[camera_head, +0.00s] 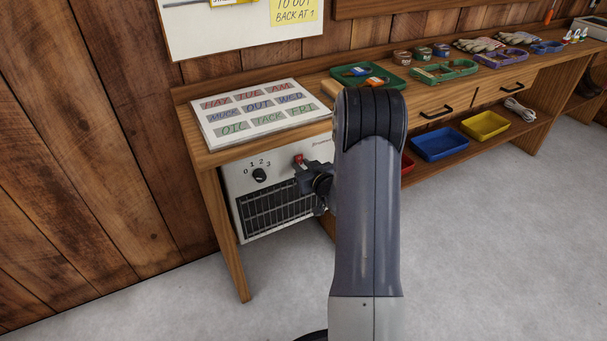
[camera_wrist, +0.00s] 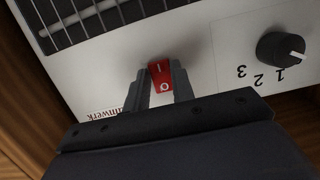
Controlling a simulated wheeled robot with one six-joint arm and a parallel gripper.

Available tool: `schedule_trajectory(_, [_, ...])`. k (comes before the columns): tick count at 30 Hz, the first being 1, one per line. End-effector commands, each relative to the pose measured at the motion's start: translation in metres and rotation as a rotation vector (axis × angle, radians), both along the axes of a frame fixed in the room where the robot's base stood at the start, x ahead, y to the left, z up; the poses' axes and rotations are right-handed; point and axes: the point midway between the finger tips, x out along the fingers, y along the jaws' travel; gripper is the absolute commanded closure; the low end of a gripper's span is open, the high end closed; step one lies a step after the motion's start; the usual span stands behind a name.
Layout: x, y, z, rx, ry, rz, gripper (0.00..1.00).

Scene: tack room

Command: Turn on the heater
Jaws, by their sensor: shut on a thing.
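The heater (camera_head: 230,182) is a white box with a dark grille, standing under the left end of the wooden bench. Its front panel carries a black dial (camera_head: 259,175) marked 0 to 3, also seen in the wrist view (camera_wrist: 281,49). A red rocker switch (camera_wrist: 161,76) marked I and O sits on the same panel. My gripper (camera_wrist: 160,84) is at the panel with one finger on each side of the red switch, shut on it. In the head view my arm hides the right part of the heater.
A board with lettered tiles (camera_head: 260,117) lies on the bench above the heater. Green trays (camera_head: 444,71) and other small items stand farther right. Blue (camera_head: 439,143) and yellow (camera_head: 485,125) bins sit on the lower shelf. The grey floor in front is clear.

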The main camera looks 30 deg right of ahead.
Motion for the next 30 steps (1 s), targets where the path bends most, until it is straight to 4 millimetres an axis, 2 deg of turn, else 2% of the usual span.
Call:
schedule_trajectory(1, [0.0004,-0.0003,-0.0066,-0.001,-0.019,-0.001,0.99])
schedule_trajectory(19, [0.0001,0.0,-0.0021,0.002,-0.086,0.0,0.99])
schedule_trajectory(20, [0.0001,0.0,-0.0021,0.002,-0.086,0.0,0.75])
schedule_trajectory(27, [0.0,0.0,-0.0022,0.002,-0.085,0.0,0.55])
schedule_trajectory(30, [0.0,0.0,-0.0023,0.002,-0.085,0.0,0.55])
